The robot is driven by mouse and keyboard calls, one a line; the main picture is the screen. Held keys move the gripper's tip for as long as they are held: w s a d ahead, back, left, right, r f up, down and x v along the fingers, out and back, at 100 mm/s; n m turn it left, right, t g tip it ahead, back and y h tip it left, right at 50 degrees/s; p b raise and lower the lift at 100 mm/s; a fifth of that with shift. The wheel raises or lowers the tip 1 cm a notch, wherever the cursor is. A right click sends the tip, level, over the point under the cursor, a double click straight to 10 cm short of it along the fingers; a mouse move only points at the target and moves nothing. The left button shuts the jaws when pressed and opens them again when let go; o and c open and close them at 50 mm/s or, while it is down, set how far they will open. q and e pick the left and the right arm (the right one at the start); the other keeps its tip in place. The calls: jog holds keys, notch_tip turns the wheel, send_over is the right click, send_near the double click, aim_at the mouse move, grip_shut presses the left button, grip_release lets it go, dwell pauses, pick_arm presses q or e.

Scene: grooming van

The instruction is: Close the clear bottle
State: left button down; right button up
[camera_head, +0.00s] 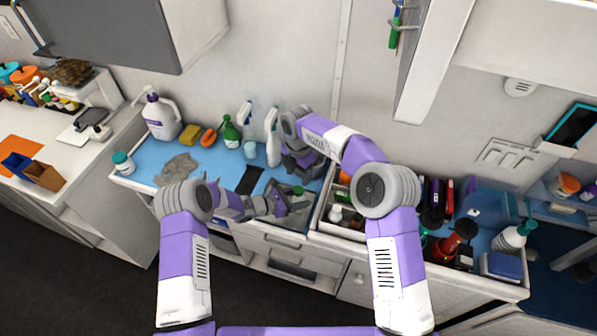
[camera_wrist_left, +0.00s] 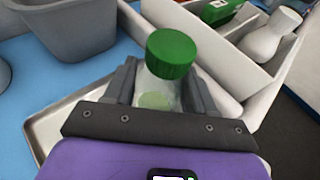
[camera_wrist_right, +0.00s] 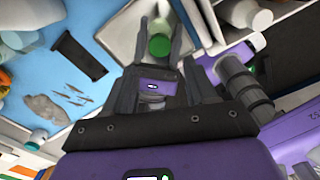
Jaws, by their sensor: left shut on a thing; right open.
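The clear bottle (camera_wrist_left: 157,90) stands between the fingers of my left gripper (camera_wrist_left: 160,92), which is shut on it. A green cap (camera_wrist_left: 171,53) sits at the bottle's top; whether it is tightened cannot be told. In the head view the cap (camera_head: 298,190) shows beside my left gripper (camera_head: 278,205), over the right end of the blue counter. My right gripper (camera_head: 303,163) is open and empty, higher and farther back. In the right wrist view the cap (camera_wrist_right: 160,45) lies beyond my right gripper's fingers (camera_wrist_right: 160,75), with my left gripper below it.
A metal tray (camera_wrist_left: 42,128) lies under the bottle, beside a grey bin (camera_wrist_left: 72,30). A divided organizer (camera_head: 322,222) with bottles borders the right side. Spray bottles (camera_head: 272,138), a cup (camera_head: 250,150) and a black strip (camera_head: 250,180) occupy the counter to the left.

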aim_at(299, 189)
dwell(0.4)
jog(key=shift+f, duration=4)
